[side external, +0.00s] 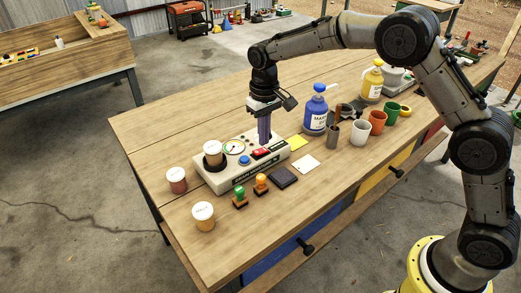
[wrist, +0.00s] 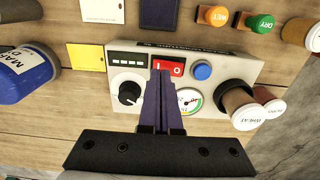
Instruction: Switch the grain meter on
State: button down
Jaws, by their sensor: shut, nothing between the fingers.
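The grain meter (side external: 222,183) is a pale box on the wooden table; its panel also shows in the wrist view (wrist: 222,63). It carries a red rocker switch (wrist: 172,66) marked I and O, a blue button (wrist: 202,72), a black knob (wrist: 129,93) and a round dial (wrist: 188,101). A lidded cup (side external: 213,152) sits in its well. My gripper (side external: 264,141) points down over the panel, with its purple fingers shut and empty. In the wrist view the fingertips (wrist: 160,78) overlap the switch's lower left part. I cannot tell whether they touch it or which side is pressed.
Two lidded jars (side external: 177,180) (side external: 203,216) stand left of the meter. A green stamp (side external: 240,198), an orange stamp (side external: 261,184) and a dark pad (side external: 283,177) lie in front. A blue pump bottle (side external: 316,113) and several cups (side external: 360,133) stand to the right. The table's near left is clear.

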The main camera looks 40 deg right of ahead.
jog(key=shift+r, duration=2.65)
jog(key=shift+d, duration=0.1)
notch_tip(320, 180, up, 5)
jog(key=t, duration=0.1)
send_over(264, 149)
jog(key=d, duration=0.1)
jog(key=s+d+r+t, duration=0.1)
jog(key=s+d+r, duration=0.1)
jog(key=s+r, duration=0.3)
jog(key=s+d+r+m+t, duration=0.15)
jog(key=s+d+r, duration=0.25)
jog(key=s+r, duration=0.6)
jog(key=s+d+f+t, duration=0.1)
jog(key=s+f, duration=0.5)
jog(key=s, duration=0.3)
jog(key=s+d+f+n+t, duration=0.1)
jog(key=s+f, duration=0.5)
jog(key=s, duration=0.4)
jog(key=shift+s, duration=0.25)
